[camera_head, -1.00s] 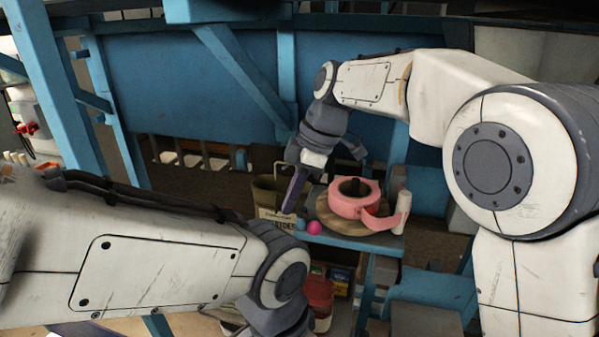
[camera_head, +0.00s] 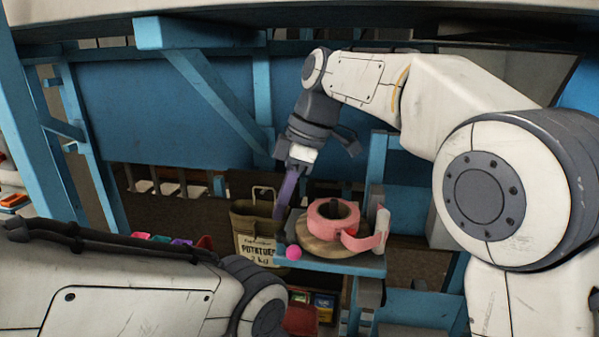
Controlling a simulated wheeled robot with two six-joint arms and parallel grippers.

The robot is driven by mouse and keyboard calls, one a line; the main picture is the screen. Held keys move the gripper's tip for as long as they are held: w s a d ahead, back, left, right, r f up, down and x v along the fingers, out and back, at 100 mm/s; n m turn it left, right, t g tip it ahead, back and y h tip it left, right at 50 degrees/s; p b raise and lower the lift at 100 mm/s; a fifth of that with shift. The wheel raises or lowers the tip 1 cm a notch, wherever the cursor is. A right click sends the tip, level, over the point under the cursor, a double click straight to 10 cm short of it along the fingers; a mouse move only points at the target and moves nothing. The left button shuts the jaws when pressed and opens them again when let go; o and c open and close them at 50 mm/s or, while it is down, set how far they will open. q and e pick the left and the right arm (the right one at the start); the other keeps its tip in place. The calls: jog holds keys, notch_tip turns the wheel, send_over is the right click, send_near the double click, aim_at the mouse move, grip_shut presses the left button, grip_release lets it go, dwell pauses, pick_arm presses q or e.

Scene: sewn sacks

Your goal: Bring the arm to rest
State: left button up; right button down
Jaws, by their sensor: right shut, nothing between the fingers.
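My right arm comes in from the right, and its gripper (camera_head: 286,200) points down. The gripper is shut and empty, above the left end of a small blue shelf (camera_head: 345,266). It is between the potato sack (camera_head: 258,245) and the pink tape roll (camera_head: 334,213). The sack is brown-green, stands upright with a raised handle, and has a printed potato label. My left arm crosses the lower left corner; its gripper is out of view below the picture.
The pink roll lies on a round wooden disc (camera_head: 312,246) on the shelf. A pink ball (camera_head: 293,252) sits near the shelf's left edge. Blue posts and a slanted brace (camera_head: 215,100) stand behind. Small coloured packs (camera_head: 324,304) are below the shelf.

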jog(key=s+d+f+m+h+b, duration=0.1)
jog(key=s+d+f+m, duration=0.4)
jog(key=s+f, duration=0.7)
jog(key=s+d+f+m+h+b, duration=0.1)
jog(key=s+d+f+m+b, duration=0.3)
jog(key=s+f, duration=0.7)
jog(key=d+f+m, duration=0.1)
jog(key=d+m, duration=0.1)
jog(key=m, duration=0.1)
jog(key=shift+s+t+h, duration=0.4)
jog(key=c, duration=1.5)
grip_release()
jog(key=shift+c, duration=0.2)
